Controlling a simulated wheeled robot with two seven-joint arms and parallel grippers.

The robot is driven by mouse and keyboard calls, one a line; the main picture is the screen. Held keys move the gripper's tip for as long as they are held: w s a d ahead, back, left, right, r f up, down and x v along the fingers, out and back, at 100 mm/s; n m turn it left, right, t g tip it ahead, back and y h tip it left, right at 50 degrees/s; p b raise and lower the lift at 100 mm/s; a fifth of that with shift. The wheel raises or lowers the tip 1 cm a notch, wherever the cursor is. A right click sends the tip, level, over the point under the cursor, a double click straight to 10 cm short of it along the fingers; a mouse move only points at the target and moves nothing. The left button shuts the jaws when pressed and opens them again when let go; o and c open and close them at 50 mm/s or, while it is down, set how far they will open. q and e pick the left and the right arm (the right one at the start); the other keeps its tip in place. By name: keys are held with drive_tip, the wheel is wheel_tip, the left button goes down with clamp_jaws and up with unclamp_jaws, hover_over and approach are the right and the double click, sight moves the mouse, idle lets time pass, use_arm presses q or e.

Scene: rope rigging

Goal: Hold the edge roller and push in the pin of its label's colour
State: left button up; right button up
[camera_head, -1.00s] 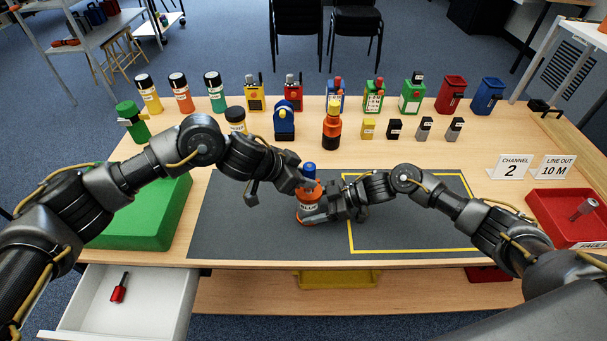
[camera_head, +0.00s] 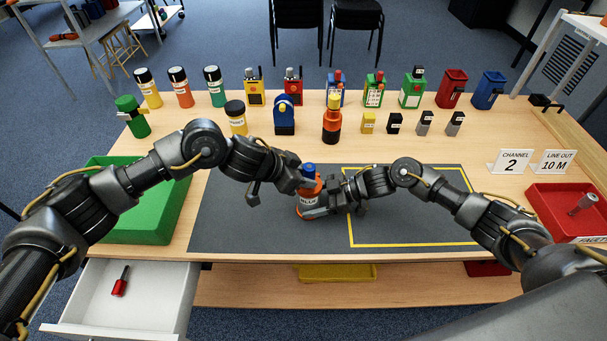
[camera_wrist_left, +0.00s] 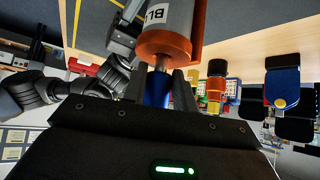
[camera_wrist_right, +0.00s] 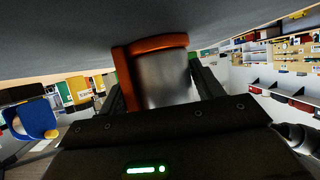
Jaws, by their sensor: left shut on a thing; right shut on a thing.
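The edge roller (camera_head: 309,210) is an upright orange-and-silver drum near the middle of the dark mat, left of the yellow outline. Its white label (camera_wrist_left: 157,13) shows the letters "BL" in the left wrist view; the rest is cut off. A blue pin (camera_head: 309,168) stands out of its top. My left gripper (camera_wrist_left: 158,88) is shut on this blue pin, just above the orange flange. My right gripper (camera_head: 322,205) is shut around the roller's body from the right. In the right wrist view the silver drum and orange flange (camera_wrist_right: 158,43) sit between its fingers.
Bottles, radios and small boxes line the back, with an orange-black bottle (camera_head: 332,123) and a blue device (camera_head: 284,116) nearest. A green tray (camera_head: 135,226) is at left, above an open drawer (camera_head: 150,300). A red tray (camera_head: 565,205) is at right.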

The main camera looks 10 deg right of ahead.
use_arm(q)
drive_tip(key=shift+f, duration=0.45)
drive_tip(key=o, duration=1)
drive_tip(key=shift+o, duration=0.2)
drive_tip(key=shift+s+a, duration=0.1)
drive_tip(key=v, duration=1.2)
use_arm(e)
drive_tip(key=o, duration=1.1)
drive_tip(key=shift+o, duration=0.2)
